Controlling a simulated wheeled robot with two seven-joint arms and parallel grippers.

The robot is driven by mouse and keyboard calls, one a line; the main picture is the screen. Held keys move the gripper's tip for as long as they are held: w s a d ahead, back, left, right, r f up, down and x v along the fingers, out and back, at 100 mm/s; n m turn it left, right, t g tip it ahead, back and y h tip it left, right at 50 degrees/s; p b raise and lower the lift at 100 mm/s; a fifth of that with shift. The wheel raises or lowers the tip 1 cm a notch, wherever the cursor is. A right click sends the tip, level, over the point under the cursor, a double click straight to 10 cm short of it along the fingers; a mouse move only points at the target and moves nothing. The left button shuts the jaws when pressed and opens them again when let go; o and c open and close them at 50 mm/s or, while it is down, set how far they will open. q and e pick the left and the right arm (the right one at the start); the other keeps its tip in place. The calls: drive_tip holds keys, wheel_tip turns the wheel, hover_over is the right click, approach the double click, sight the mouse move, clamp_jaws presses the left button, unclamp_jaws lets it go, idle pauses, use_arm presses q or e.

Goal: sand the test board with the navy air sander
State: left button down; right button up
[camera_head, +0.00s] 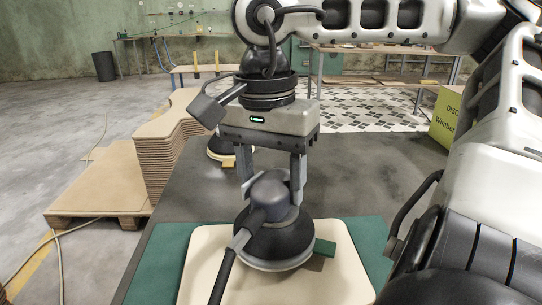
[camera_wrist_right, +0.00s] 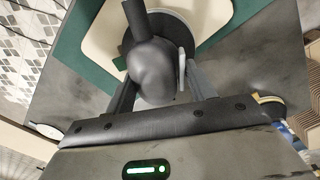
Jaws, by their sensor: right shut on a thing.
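The navy air sander (camera_head: 272,222) has a dark rounded body and a round pad, with a hose running off toward the bottom. My right gripper (camera_head: 272,190) points down and is shut on the sander's body. The pad is over the cream test board (camera_head: 340,285) and looks to rest on it; I cannot tell whether it presses. The sander also shows between the fingers in the right wrist view (camera_wrist_right: 152,72), with the board (camera_wrist_right: 101,48) beyond it. The sander's pad hides part of the board. My left gripper is out of view.
The board lies on a green mat (camera_head: 160,262) on a dark table (camera_head: 360,175). A small green block (camera_head: 324,247) is beside the pad. Another round tool with a yellow part (camera_head: 222,152) stands behind, left. Curved boards (camera_head: 165,150) are stacked on a pallet at left; a yellow-green box (camera_head: 447,118) is at right.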

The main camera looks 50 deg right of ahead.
drive_tip(key=shift+r+p, duration=2.6)
drive_tip(key=shift+r, duration=0.5)
